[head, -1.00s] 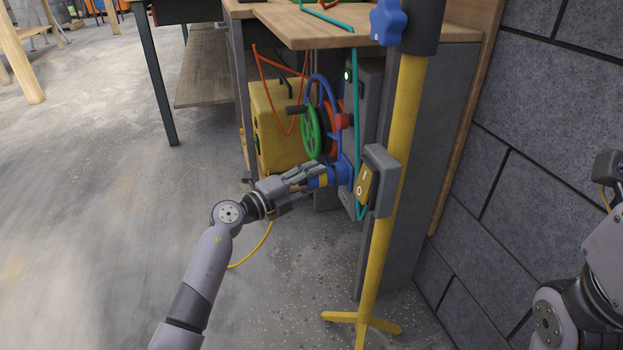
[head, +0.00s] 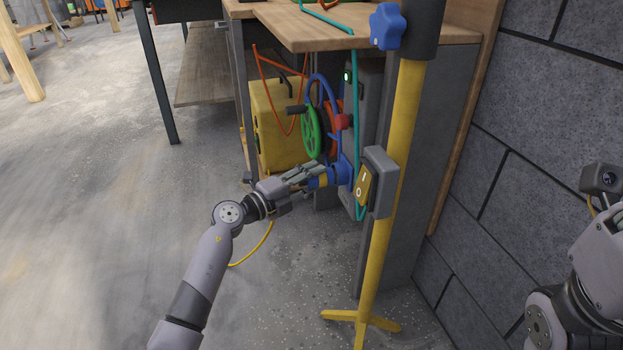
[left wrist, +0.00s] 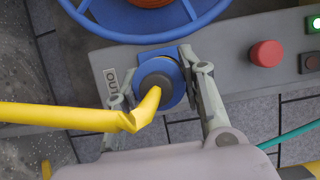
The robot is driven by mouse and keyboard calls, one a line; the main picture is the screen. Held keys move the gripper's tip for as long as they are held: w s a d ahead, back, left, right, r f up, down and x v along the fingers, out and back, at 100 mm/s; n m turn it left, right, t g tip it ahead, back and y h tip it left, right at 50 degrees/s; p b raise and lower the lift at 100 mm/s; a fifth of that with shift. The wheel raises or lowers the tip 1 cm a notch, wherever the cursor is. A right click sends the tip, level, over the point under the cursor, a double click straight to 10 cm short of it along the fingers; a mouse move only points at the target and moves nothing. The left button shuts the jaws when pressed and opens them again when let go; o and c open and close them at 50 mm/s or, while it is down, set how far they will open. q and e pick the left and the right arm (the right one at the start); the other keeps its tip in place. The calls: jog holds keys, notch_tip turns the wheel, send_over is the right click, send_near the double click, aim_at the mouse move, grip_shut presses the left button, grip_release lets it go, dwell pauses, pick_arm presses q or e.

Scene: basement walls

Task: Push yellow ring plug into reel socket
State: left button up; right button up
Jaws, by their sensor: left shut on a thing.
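The yellow ring plug (head: 321,181) is a blue plug with a yellow band and a yellow cable. My left gripper (head: 316,178) is shut on it, low beside the reel. The left wrist view shows the plug's grey back (left wrist: 158,78) between my left gripper's fingers (left wrist: 160,95). The plug lines up with the blue reel socket (head: 345,172), whose square flange also shows in the left wrist view (left wrist: 182,56), by an "OUT" label. Plug and socket look to meet; how deep the plug sits is hidden. At the right edge shows part of my right arm, its fingertips out of view.
The reel has a blue rim (head: 318,80) and a green handwheel (head: 311,136). A yellow stand (head: 378,260) carries a switch box (head: 380,165) close to the right of the socket. A wooden bench top (head: 300,25) overhangs. Open floor lies left.

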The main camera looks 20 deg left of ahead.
pick_arm(q)
jog(key=shift+w+d, duration=0.3)
jog(key=shift+d, duration=0.15)
jog(key=o, duration=1.2)
jog(key=shift+o, duration=0.2)
jog(key=shift+s, duration=0.1)
jog(key=shift+s+a, duration=0.25)
jog(key=v, duration=1.1)
